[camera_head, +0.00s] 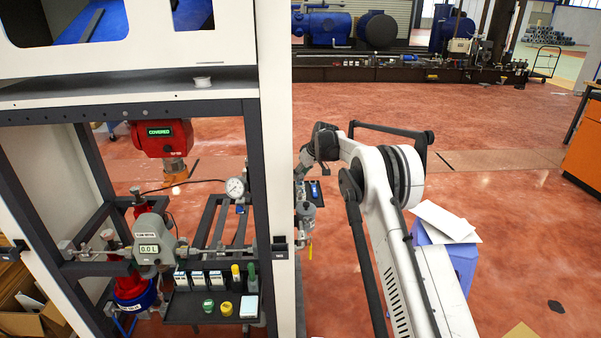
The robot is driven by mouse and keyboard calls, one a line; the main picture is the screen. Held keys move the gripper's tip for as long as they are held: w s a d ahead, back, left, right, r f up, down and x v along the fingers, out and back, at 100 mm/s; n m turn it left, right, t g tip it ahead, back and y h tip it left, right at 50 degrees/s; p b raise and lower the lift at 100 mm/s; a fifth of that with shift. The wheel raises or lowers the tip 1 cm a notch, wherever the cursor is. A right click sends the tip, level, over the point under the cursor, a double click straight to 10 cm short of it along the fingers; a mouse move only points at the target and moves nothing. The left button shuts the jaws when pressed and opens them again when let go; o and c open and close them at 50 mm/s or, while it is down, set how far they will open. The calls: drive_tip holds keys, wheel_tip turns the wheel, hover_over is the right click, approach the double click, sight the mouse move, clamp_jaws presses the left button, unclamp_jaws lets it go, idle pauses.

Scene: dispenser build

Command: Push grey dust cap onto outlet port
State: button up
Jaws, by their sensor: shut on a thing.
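My arm reaches from the lower right to the white post, and its dark wrist bends down there. My gripper (303,171) is only partly in view at the post's right edge. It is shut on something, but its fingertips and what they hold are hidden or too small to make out. I cannot pick out the grey dust cap for sure. The outlet port cannot be told apart either. A grey fitting (307,211) with a yellow lower tip hangs just below my gripper, beside the post.
The white post (279,150) stands directly left of my gripper.

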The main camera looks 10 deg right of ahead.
sight(300, 191)
drive_tip(key=shift+f+b, duration=0.6)
drive_tip(key=shift+f, duration=1.4)
drive_tip(key=shift+f+b, duration=0.8)
drive_tip(key=shift+f, duration=0.7)
drive_tip(key=o, duration=0.9)
drive_tip(key=shift+c, duration=0.2)
drive_tip(key=o, duration=0.3)
drive_tip(key=shift+o, duration=0.2)
drive_tip(key=shift+r, duration=0.1)
